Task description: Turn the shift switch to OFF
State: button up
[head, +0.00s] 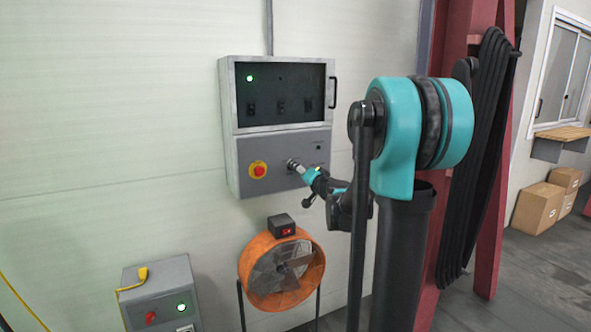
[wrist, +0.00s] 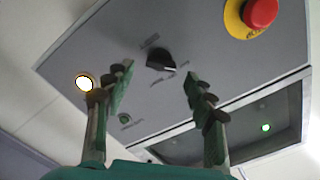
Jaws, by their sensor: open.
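The shift switch appears to be the black rotary knob (wrist: 160,61) on the grey panel in the wrist view. A pale mark on it points to the lower right of that picture; the small labels around it are too blurred to read. My gripper (wrist: 158,75) is open, its two green fingers apart, with the knob showing beyond and between the tips. I cannot tell whether they touch it. In the head view my gripper (head: 292,165) is at the lower panel of the wall cabinet (head: 238,160), right of the red emergency stop, and hides the knob.
The red emergency stop (head: 258,170) with yellow collar is close to the gripper. A window with a green light (head: 250,78) is above. An orange fan (head: 262,290) and a grey box with a yellow plug (head: 160,290) stand below. A bright round lamp (wrist: 85,82) shows beside the left finger.

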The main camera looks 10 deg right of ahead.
jog(key=shift+x, duration=1.45)
jog(key=c, duration=1.2)
